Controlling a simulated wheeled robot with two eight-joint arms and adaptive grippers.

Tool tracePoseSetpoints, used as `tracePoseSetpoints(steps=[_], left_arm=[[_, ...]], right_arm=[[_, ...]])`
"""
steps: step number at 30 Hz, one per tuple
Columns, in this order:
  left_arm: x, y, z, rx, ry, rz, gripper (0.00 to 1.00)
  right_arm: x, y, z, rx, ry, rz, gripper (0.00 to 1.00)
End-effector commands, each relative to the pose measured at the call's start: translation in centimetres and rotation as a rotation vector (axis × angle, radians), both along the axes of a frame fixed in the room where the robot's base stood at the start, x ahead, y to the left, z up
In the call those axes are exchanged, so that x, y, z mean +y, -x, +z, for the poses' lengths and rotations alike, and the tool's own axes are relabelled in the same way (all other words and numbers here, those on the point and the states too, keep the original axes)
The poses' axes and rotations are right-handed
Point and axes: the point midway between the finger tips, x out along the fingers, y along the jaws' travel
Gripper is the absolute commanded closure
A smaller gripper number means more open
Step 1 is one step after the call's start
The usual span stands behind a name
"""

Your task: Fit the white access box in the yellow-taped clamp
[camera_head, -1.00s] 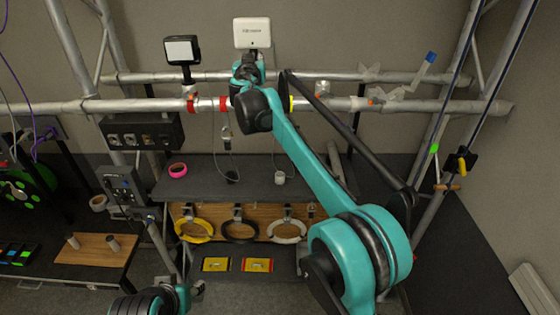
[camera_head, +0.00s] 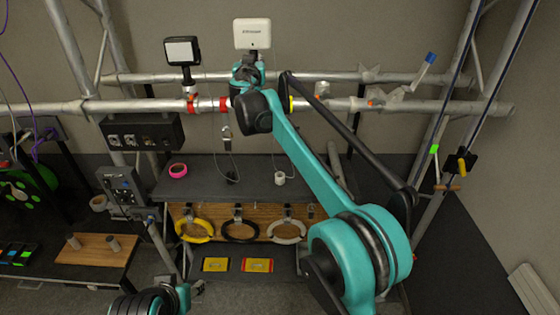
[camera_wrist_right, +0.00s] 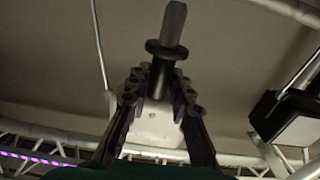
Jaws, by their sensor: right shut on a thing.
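The white access box (camera_head: 252,33) stands upright above the upper truss pipe, its front facing me. My right gripper (camera_head: 250,58) is shut on its dark stem just below the box. In the right wrist view the gripper (camera_wrist_right: 165,85) closes around the dark spigot (camera_wrist_right: 173,25) with its collar, and the pale box (camera_wrist_right: 155,125) shows behind the fingers. Yellow tape (camera_head: 291,104) shows on the lower pipe, right beside my arm; the clamp there is mostly hidden by the arm. My left gripper (camera_head: 195,291) is low at the bottom, small and unclear.
A black-framed light panel (camera_head: 182,51) stands in a red-taped clamp (camera_head: 191,104) to the left. More red tape (camera_head: 224,103) lies beside my right wrist. A grey shelf (camera_head: 250,178) with a pink tape roll (camera_head: 178,170) is below. A bracket (camera_head: 385,96) sits on the pipe to the right.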

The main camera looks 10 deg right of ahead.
Motion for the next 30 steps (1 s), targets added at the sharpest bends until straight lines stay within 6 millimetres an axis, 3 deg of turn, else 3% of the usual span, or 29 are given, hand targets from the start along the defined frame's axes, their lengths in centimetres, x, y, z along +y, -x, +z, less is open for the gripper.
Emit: tracePoseSetpoints(steps=[30], left_arm=[[0.0,0.0,-1.2,0.0,0.0,0.0,0.56]], right_arm=[[0.0,0.0,-1.7,0.0,0.001,0.0,1.0]])
